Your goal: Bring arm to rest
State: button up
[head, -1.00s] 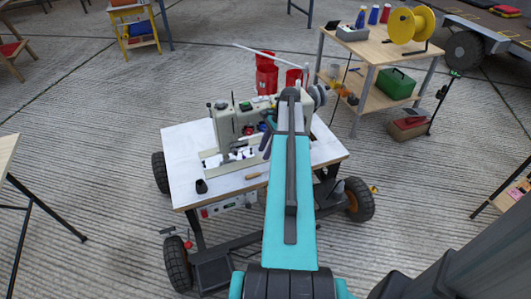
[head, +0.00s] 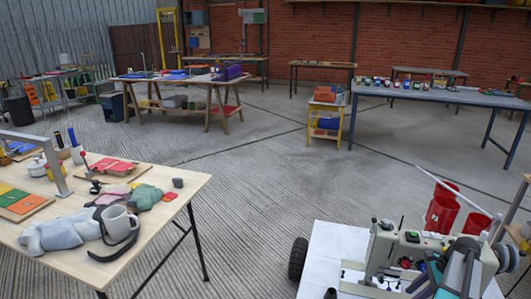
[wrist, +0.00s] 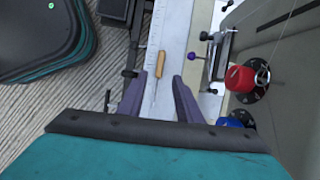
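My gripper (wrist: 160,88) shows in the wrist view with its two purple-grey fingers spread apart and nothing between them. Past the fingertips lies a small wooden-handled piece (wrist: 160,64) on the white cart top (wrist: 155,103). In the head view my arm (head: 462,268) shows only in part at the lower right, in front of the sewing machine (head: 385,250). The sewing machine stands on the white-topped cart (head: 335,240).
In the wrist view, a red spool (wrist: 240,78) and a blue one (wrist: 230,122) are close right of the gripper. In the head view, a cluttered wooden table (head: 180,190) stands at left, and red bins (head: 441,210) stand behind the machine. Open concrete floor (head: 260,190) lies between.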

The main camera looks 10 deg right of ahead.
jog(key=a+f+n+g+p, duration=0.2)
jog(key=a+f+n, duration=0.35)
jog(key=a, duration=0.85)
jog(key=a+f+n+g+p, duration=0.25)
jog(key=a+f+n, duration=0.35)
jog(key=a, duration=0.7)
jog(key=s+a+f+n+g+h+p, duration=0.1)
jog(key=s+a+f+n, duration=0.3)
jog(key=s+a, duration=0.5)
jog(key=s+a+f+n+g+h+p, duration=0.2)
jog(key=s+a+f+n+h+p, duration=0.1)
jog(key=s+a+n, duration=0.5)
jog(key=shift+s+a+f+p, duration=0.4)
jog(key=shift+s+a+p, duration=0.15)
jog(key=shift+a, duration=0.45)
